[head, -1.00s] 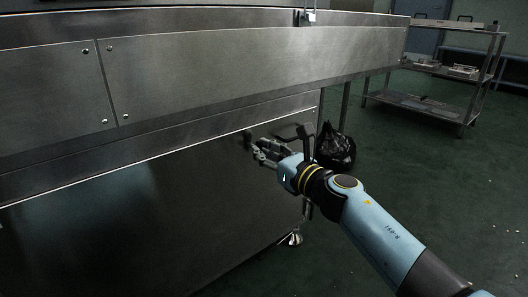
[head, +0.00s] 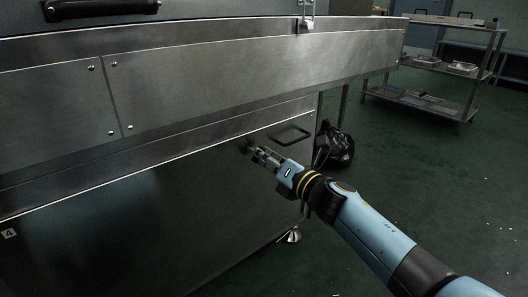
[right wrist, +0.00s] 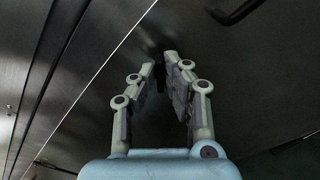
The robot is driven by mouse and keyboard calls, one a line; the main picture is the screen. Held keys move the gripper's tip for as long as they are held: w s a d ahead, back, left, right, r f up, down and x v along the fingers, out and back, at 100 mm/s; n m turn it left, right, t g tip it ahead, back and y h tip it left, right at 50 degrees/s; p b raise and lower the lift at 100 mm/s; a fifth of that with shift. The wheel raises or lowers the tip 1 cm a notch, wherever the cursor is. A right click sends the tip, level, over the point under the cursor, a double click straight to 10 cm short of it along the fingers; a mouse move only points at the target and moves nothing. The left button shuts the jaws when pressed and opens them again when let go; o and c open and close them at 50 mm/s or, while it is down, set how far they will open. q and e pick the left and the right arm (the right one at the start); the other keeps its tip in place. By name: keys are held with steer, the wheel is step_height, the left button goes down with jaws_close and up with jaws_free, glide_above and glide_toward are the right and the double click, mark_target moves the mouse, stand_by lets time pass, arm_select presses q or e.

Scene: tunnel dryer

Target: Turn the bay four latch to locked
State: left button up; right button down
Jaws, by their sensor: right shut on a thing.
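The bay four latch (head: 247,147) is a small dark piece on the dark lower panel of the steel machine. My right gripper (head: 257,156) reaches it from the lower right. In the right wrist view my right gripper (right wrist: 160,66) has its two fingers closed in at the tips around the dark latch (right wrist: 158,60). The fingertips hide part of the latch, and its exact angle is hard to tell. My left gripper is in neither view.
A dark loop handle (head: 290,135) sticks out of the panel right of the latch; it also shows in the right wrist view (right wrist: 240,12). A black bag (head: 338,148) stands on the floor behind the machine's corner. A shelf rack (head: 440,65) stands back right.

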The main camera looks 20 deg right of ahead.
arm_select(q)
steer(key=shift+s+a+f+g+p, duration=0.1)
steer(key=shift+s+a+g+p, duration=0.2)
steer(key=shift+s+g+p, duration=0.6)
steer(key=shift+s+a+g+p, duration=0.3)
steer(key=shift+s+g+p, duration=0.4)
steer(key=shift+p, duration=0.35)
arm_select(e)
steer(key=shift+d+f+m, duration=0.1)
steer(key=shift+f+m, duration=0.05)
steer(key=shift+m, duration=4.55)
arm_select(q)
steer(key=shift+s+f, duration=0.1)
arm_select(e)
steer(key=c, duration=1.4)
jaws_free()
steer(key=v, duration=1.2)
